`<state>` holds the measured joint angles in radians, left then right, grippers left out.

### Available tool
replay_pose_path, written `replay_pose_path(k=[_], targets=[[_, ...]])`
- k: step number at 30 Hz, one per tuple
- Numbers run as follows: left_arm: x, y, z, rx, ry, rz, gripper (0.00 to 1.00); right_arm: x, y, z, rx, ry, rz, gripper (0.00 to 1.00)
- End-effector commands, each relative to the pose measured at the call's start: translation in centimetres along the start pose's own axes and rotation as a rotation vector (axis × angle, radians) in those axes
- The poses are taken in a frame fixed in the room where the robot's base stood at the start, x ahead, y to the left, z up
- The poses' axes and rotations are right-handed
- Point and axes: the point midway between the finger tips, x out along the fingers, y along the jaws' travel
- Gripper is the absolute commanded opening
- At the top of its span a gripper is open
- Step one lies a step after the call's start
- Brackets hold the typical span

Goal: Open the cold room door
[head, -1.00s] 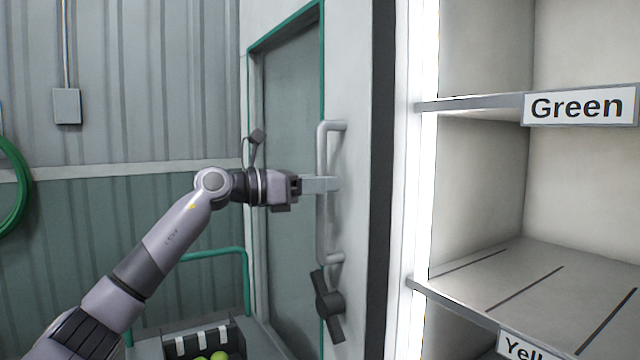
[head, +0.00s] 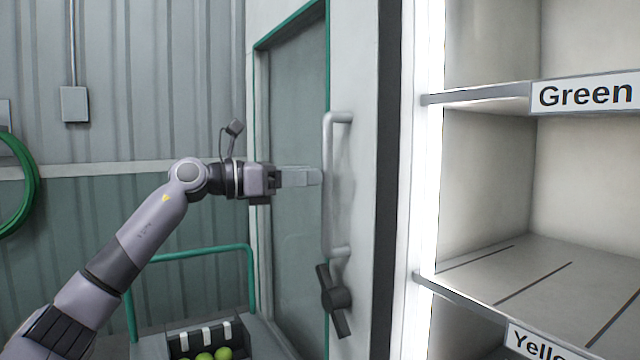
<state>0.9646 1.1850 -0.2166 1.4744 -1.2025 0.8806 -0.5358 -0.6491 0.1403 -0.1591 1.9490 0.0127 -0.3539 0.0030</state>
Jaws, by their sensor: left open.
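The cold room door (head: 356,60) is a pale panel with a green-edged grey area, seen at a slant in the middle of the head view. Its long upright grey bar handle (head: 329,190) is fixed near its right edge. A dark lever or latch (head: 335,299) sits just below the handle and is tilted. My left gripper (head: 312,176) is open, with its fingers pointing right; the fingertips are just left of the bar, and no grip on it shows. I cannot tell if they touch it. My right gripper is out of view.
A white shelf unit (head: 487,97) with Green and Yellow labels stands at right, beyond a dark upright strip. At lower left, a cart with a green rail (head: 200,252) carries a crate (head: 182,338) of green tomatoes. A green hose (head: 30,185) hangs on the left wall.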

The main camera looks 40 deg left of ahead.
Motion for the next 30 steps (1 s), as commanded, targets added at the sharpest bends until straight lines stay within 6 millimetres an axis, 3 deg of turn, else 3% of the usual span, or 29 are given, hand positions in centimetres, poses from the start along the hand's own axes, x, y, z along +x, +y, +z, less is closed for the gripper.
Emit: replay_pose_path(k=[7,30], targets=[[-2.3,0.0,-0.1,0.000,0.001,0.000,0.46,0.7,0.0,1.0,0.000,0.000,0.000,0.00],[-2.4,0.0,0.0,0.000,0.000,0.000,0.46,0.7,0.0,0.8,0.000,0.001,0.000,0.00]])
